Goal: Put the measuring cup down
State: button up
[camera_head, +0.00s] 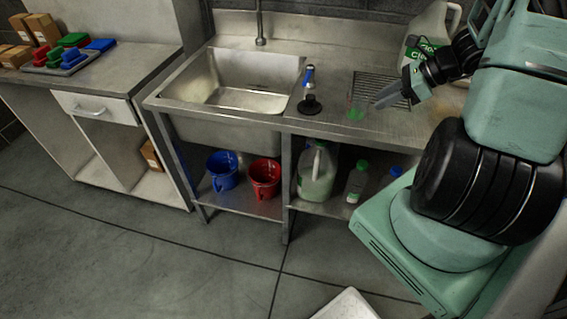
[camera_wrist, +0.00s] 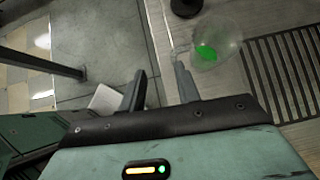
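The measuring cup (camera_head: 356,108) is clear with green at its bottom. In the head view it appears to stand upright on the steel counter, left of the drain grooves. In the wrist view the cup (camera_wrist: 216,44) is beyond and right of the right fingertip, and its thin clear handle side is near that tip. My gripper (camera_head: 384,98) is low over the counter, just right of the cup. In the wrist view the fingers of my gripper (camera_wrist: 161,82) are apart with nothing visible between them. Whether a finger touches the handle is unclear.
A black plunger-like tool (camera_head: 310,104) stands left of the cup, beside the sink (camera_head: 240,82). A large white jug (camera_head: 425,35) stands at the back right. Drain grooves (camera_head: 376,86) lie behind the cup. The counter's front edge (camera_head: 340,128) is close.

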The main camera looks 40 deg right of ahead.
jog(key=w+a+r+n+g, duration=0.15)
jog(key=a+n+g, duration=0.25)
jog(key=a+n, duration=0.65)
jog(key=w+a+r+n+g, duration=0.1)
jog(key=a+r+n+g, duration=0.35)
jog(key=a, duration=1.05)
jog(key=s+a+r+n+h, duration=0.1)
jog(key=s+a+n+h, duration=0.1)
jog(key=s+a+n, duration=0.5)
jog(key=s+a+r+n+t+h, duration=0.1)
jog(key=s+a+n+h, duration=0.1)
jog(key=s+a+n, duration=0.4)
jog(key=a+n, duration=0.4)
jog(key=n, duration=0.4)
jog(key=shift+s+h, duration=0.3)
jog(key=shift+s, duration=0.05)
